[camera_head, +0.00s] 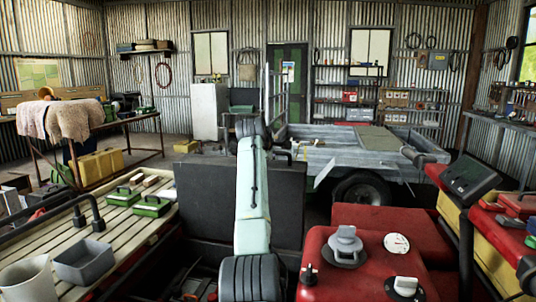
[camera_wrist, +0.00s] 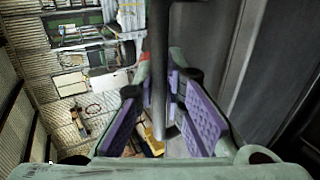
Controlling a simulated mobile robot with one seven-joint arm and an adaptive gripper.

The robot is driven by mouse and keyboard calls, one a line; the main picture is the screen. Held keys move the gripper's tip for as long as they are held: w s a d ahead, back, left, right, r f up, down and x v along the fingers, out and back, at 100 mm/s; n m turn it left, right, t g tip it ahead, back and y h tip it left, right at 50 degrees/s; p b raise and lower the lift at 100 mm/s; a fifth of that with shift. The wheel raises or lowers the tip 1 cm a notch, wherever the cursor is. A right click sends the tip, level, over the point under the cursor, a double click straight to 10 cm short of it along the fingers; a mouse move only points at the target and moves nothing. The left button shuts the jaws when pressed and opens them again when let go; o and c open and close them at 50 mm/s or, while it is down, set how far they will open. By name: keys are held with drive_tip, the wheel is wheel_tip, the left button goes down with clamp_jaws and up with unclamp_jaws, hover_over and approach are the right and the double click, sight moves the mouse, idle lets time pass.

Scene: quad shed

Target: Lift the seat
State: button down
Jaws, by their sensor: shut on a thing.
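The seat (camera_head: 205,205) is a broad dark grey panel standing steeply raised in the head view, behind my arm. A dark open space with parts in it shows below its lower left edge. In the wrist view a large dark grey surface, likely the seat (camera_wrist: 245,65), fills the right side. My gripper (camera_wrist: 160,110) has its purple pads closed around a grey round bar (camera_wrist: 158,60) that runs along the seat's edge. Whether the bar is fixed to the seat cannot be seen clearly. The gripper's fingers are hidden in the head view.
A slatted rack (camera_head: 130,225) with green boxes and a grey tray (camera_head: 84,262) lies at left. A red tank (camera_head: 350,270) with caps is at right, near the handlebar display (camera_head: 469,177). A grey trailer (camera_head: 350,155) stands behind.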

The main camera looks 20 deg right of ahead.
drive_tip(key=shift+d+f, duration=0.1)
drive_tip(key=shift+f, duration=0.05)
drive_tip(key=c, duration=1.7)
unclamp_jaws()
drive_tip(key=shift+o, duration=0.2)
drive_tip(key=v, duration=1.2)
drive_tip(key=shift+w, duration=0.1)
